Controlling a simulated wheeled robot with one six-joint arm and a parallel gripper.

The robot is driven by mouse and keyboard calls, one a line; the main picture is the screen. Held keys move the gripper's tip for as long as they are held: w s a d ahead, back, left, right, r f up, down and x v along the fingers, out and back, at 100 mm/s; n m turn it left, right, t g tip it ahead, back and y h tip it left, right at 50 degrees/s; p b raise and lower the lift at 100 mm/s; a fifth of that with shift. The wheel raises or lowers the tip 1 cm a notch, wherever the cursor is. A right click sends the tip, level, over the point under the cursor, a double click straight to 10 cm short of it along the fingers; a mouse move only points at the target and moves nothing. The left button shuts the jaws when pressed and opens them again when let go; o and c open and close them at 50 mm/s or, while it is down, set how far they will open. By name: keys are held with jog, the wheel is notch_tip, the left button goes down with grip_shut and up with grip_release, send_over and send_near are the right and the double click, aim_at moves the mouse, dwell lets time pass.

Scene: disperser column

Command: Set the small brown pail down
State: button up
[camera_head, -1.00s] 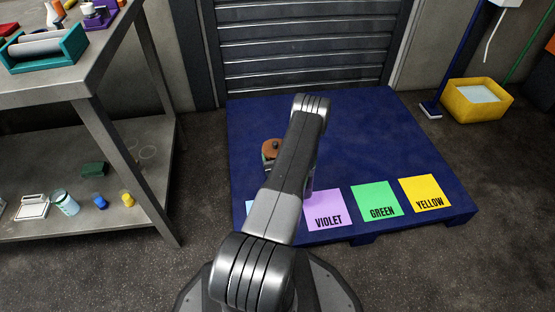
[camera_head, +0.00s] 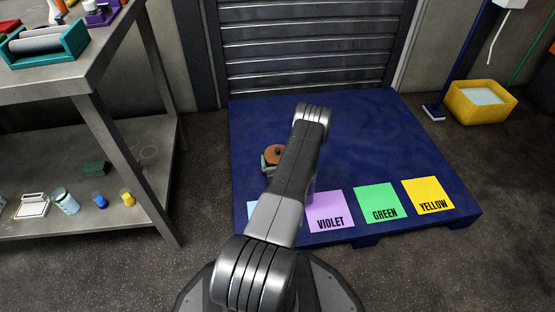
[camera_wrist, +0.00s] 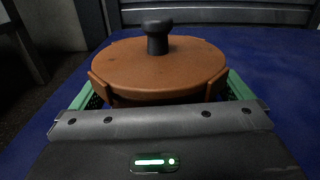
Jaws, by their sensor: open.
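The small brown pail (camera_wrist: 160,70) has a round lid with a black knob and fills the middle of the wrist view. In the head view the pail (camera_head: 274,151) shows at the left part of the blue platform (camera_head: 370,135), partly behind my arm. My gripper (camera_wrist: 162,94) is open, with a green finger at each side of the pail. Whether the fingers touch its sides cannot be told. The pail looks upright; its underside is hidden, so its contact with the platform does not show.
Violet (camera_head: 327,212), green (camera_head: 378,203) and yellow (camera_head: 430,195) labelled cards lie along the platform's front edge, with a light blue one partly hidden. A metal workbench (camera_head: 75,85) stands at left. A yellow bucket (camera_head: 482,105) stands at right. The platform's middle and right are clear.

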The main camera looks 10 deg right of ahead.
jog(key=shift+r, duration=0.2)
jog(key=s+p, duration=0.4)
jog(key=s, duration=0.8)
jog(key=shift+f, duration=0.1)
jog(key=shift+c, duration=0.2)
dwell(0.8)
